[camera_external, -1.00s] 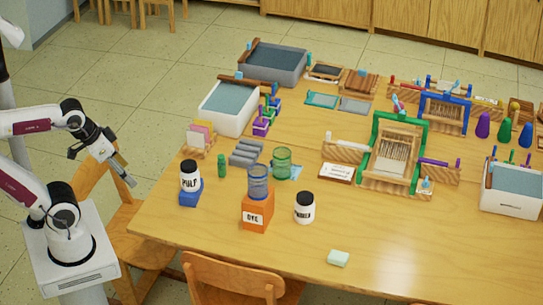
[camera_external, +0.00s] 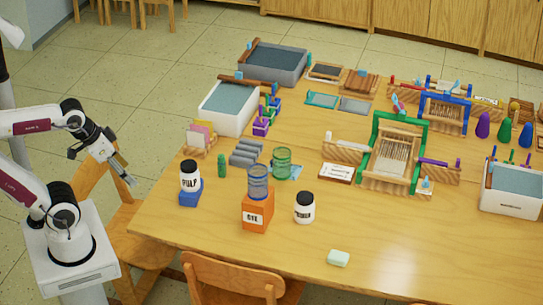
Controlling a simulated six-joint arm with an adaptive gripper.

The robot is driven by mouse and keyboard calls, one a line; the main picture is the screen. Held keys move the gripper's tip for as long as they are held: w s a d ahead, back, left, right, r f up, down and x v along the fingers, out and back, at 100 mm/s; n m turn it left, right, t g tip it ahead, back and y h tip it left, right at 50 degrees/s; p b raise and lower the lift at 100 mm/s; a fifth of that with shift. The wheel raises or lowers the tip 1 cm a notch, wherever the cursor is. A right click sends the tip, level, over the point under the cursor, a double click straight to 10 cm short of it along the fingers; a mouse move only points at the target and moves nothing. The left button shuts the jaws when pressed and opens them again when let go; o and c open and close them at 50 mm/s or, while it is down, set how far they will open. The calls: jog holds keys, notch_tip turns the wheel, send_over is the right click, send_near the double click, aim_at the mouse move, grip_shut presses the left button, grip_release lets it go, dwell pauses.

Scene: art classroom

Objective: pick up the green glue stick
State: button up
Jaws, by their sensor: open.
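The green glue stick (camera_external: 222,166) stands upright near the left edge of the wooden table. It is a small green cylinder, just left of the grey rolls. My gripper (camera_external: 130,182) is to the left of the table edge, tilted downward, open and empty. It is well apart from the glue stick, with the PULP jar and the table edge lying nearer to it.
The PULP jar (camera_external: 190,175) on its blue block (camera_external: 191,192) stands left of and in front of the glue stick. A card holder (camera_external: 200,141) is behind it, grey rolls (camera_external: 246,152) to its right. An orange DYE box (camera_external: 257,212) stands further front. The front-left tabletop is clear.

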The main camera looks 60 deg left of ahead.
jog(key=c, duration=0.3)
